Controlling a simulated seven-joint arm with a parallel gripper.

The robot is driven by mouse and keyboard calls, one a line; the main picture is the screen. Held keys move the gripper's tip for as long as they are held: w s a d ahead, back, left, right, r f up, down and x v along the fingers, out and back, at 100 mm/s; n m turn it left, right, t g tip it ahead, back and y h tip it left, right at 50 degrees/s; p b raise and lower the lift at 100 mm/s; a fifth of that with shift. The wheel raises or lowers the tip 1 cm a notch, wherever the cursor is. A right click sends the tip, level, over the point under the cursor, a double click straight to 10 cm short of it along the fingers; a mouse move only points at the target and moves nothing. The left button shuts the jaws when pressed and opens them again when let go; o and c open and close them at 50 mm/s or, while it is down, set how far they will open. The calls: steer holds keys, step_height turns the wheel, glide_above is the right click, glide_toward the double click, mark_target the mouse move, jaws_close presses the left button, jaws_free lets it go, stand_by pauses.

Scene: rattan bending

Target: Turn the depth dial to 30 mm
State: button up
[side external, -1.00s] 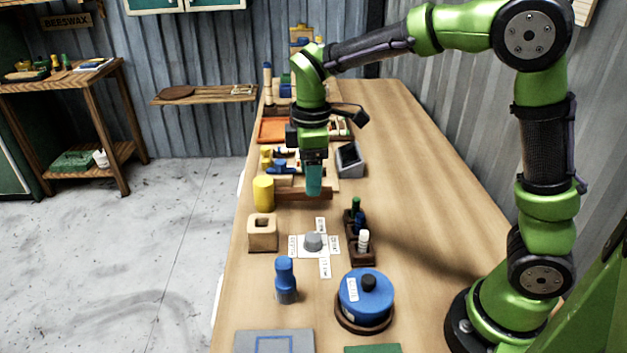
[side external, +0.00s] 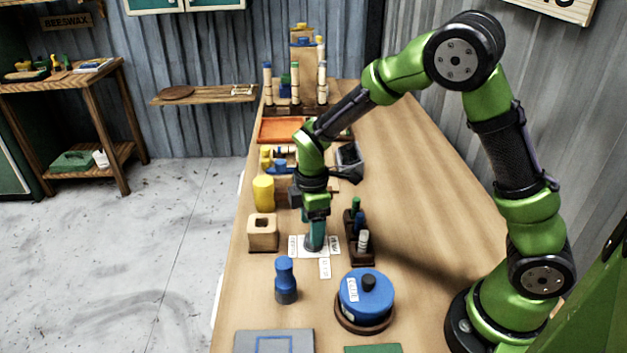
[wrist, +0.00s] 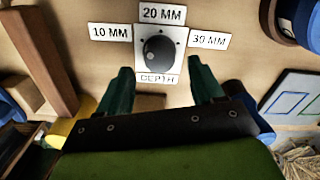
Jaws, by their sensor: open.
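The depth dial (wrist: 159,50) is a dark round knob on a white plate marked DEPTH. Labels around it read 10 MM (wrist: 110,32) on the left, 20 MM (wrist: 162,13) at the top and 30 MM (wrist: 208,39) on the right in the wrist view. I cannot clearly tell where the knob points. My gripper (wrist: 161,80) is open, its two teal fingers apart, with the dial beyond and between their tips. In the side view my gripper (side external: 315,245) points down at the dial plate and hides the knob. No contact with the knob is visible.
A wooden block with a hole (side external: 263,232) stands left of the dial, and a dark rack of small bottles (side external: 357,250) close on the right. A blue bottle (side external: 286,281) and a round blue canister (side external: 365,297) stand in front. The table's right side is clear.

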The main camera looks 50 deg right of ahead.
steer(key=shift+f, duration=1.35)
steer(key=shift+c, duration=0.5)
steer(key=c, duration=1)
